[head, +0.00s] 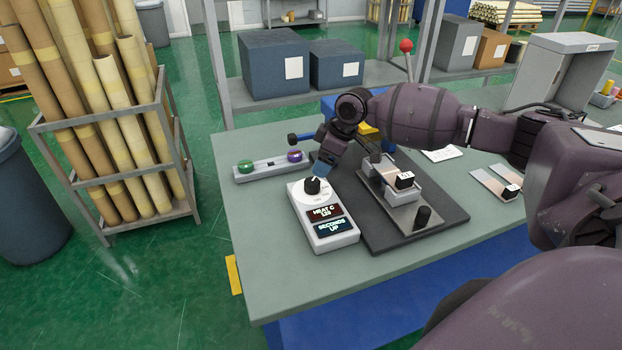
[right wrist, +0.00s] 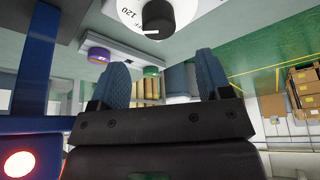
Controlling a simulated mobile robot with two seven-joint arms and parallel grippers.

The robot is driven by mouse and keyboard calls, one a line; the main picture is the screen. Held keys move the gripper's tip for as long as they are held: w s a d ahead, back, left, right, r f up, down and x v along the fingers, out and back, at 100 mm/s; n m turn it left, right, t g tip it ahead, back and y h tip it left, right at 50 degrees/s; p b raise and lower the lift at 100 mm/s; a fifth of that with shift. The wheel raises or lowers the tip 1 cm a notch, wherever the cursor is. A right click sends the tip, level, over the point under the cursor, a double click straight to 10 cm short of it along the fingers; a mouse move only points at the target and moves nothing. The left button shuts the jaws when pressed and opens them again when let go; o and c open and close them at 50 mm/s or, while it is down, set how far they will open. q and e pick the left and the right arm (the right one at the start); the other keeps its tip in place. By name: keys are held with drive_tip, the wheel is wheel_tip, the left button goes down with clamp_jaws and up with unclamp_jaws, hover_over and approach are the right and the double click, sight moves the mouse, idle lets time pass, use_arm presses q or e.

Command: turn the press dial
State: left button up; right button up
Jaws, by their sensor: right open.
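The press dial (head: 312,186) is a black knob on a white round face at the top of a white control box (head: 334,243). It shows in the right wrist view (right wrist: 158,16) at the top edge, with "120" printed beside it. My right gripper (head: 318,169) is just behind and above the dial in the head view. In the wrist view its two blue fingers (right wrist: 164,70) are apart with nothing between them; the dial is beyond their tips, apparently not touched. My left gripper is not in view.
The press's dark base (head: 437,222) and metal plate sit right of the box. A grey button strip (head: 268,168) with green and purple buttons lies behind left. The table's front left (head: 265,275) is clear. A red-balled lever (head: 406,47) stands behind my arm.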

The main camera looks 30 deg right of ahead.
sight(311, 181)
drive_tip(key=x, duration=0.6)
drive_tip(key=shift+w+a+f, duration=0.15)
drive_tip(key=shift+f, duration=0.1)
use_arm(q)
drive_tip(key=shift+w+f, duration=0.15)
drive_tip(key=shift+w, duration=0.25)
use_arm(e)
drive_tip(key=shift+w+a+f, duration=0.1)
drive_tip(key=shift+w+f, duration=0.1)
drive_tip(key=shift+f, duration=0.3)
drive_tip(key=shift+c, duration=0.3)
drive_tip(key=c, duration=0.9)
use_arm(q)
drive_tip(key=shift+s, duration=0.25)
use_arm(e)
drive_tip(key=shift+o, duration=0.2)
